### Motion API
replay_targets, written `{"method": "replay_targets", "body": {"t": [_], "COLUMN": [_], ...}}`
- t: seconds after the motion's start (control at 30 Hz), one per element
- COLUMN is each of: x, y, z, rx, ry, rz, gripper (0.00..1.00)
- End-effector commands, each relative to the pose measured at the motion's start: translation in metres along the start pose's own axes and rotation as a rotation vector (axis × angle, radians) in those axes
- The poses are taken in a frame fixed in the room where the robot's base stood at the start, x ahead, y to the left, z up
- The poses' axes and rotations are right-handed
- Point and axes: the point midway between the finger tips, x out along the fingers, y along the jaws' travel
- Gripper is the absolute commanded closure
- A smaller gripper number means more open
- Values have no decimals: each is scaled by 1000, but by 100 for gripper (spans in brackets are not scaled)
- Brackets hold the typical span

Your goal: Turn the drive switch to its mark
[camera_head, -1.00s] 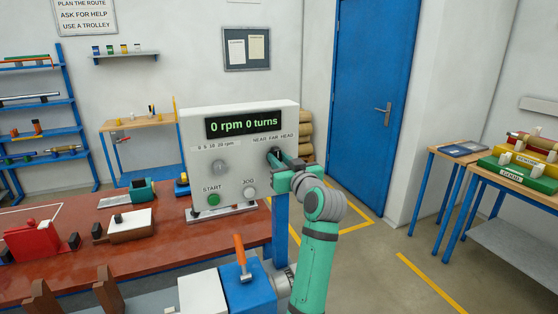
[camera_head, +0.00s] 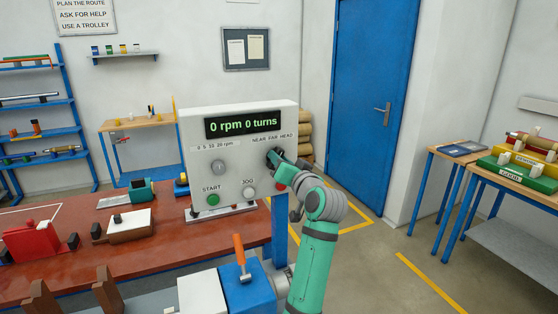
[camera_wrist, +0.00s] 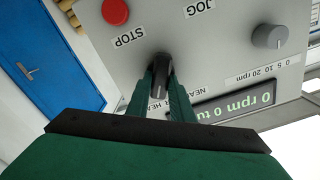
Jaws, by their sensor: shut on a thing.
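The control panel (camera_head: 238,178) is a grey-white box whose display (camera_head: 242,124) reads "0 rpm 0 turns". The drive switch (camera_wrist: 160,76) is a dark knob under the "NEAR FAR HEAD" lettering. My gripper (camera_head: 275,156) reaches it from the right in the head view. In the wrist view my gripper (camera_wrist: 160,84) is shut with a finger on each side of the switch. The fingers and palm cover part of the lettering, so the mark the switch points to cannot be read.
The grey speed knob (camera_head: 218,168), green START button (camera_head: 213,200) and JOG button (camera_head: 249,192) sit on the same panel. The red STOP button (camera_wrist: 115,12) is close to the switch. A brown bench (camera_head: 150,250) carries several tools and blocks.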

Motion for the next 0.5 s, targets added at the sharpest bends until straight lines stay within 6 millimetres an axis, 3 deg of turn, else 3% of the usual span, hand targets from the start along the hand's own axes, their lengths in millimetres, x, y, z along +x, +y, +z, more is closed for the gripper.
{"method": "replay_targets", "body": {"t": [0.5], "x": [-1], "y": [4], "z": [2], "rx": [248], "ry": [-3], "rz": [2], "gripper": [100]}}
